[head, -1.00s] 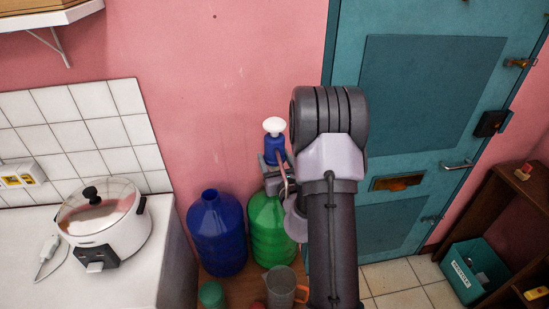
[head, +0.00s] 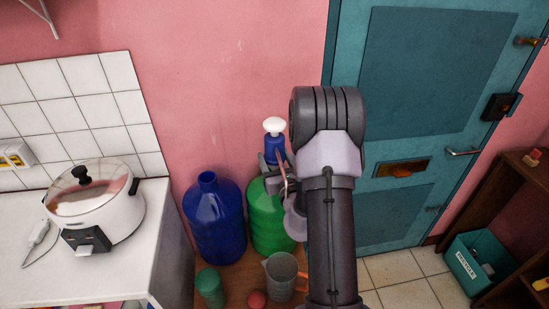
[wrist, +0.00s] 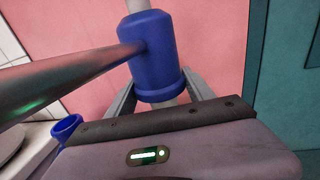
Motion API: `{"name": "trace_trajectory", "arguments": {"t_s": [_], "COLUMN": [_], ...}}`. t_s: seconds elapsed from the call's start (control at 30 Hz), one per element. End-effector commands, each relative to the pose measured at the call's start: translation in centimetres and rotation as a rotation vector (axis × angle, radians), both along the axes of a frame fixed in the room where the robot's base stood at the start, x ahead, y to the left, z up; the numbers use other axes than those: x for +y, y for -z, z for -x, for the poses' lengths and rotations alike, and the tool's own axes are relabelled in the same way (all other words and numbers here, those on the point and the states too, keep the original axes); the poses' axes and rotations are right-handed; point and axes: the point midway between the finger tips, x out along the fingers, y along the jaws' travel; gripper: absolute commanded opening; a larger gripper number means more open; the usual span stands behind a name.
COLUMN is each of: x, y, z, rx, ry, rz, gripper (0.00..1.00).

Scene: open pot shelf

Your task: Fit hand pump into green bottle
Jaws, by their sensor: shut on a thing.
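The hand pump (head: 273,143) has a blue body and a white knob. My gripper (head: 273,180) is shut on it and holds it upright. In the wrist view the pump (wrist: 157,55) sits between the two fingers of my gripper (wrist: 163,98), with its metal spout reaching toward the lower left. The green bottle (head: 268,222) stands below the gripper in the head view. The gripper and arm cover its mouth and right side, so I cannot tell whether the pump's lower end is above or inside it. The green bottle does not show in the wrist view.
A blue bottle (head: 215,222) stands close on the left, its rim also in the wrist view (wrist: 66,127). A green cup (head: 210,287), red ball (head: 257,299) and clear jug (head: 281,277) sit in front. A counter with a cooker (head: 95,205) is left, a teal door (head: 425,75) right.

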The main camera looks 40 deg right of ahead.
Motion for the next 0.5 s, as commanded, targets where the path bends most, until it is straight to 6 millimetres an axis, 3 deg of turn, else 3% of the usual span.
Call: {"name": "trace_trajectory", "arguments": {"t_s": [0.5], "x": [0.0], "y": [2.3], "z": [0.0], "rx": [-0.002], "ry": [0.001], "rz": [0.000], "gripper": [0.26]}}
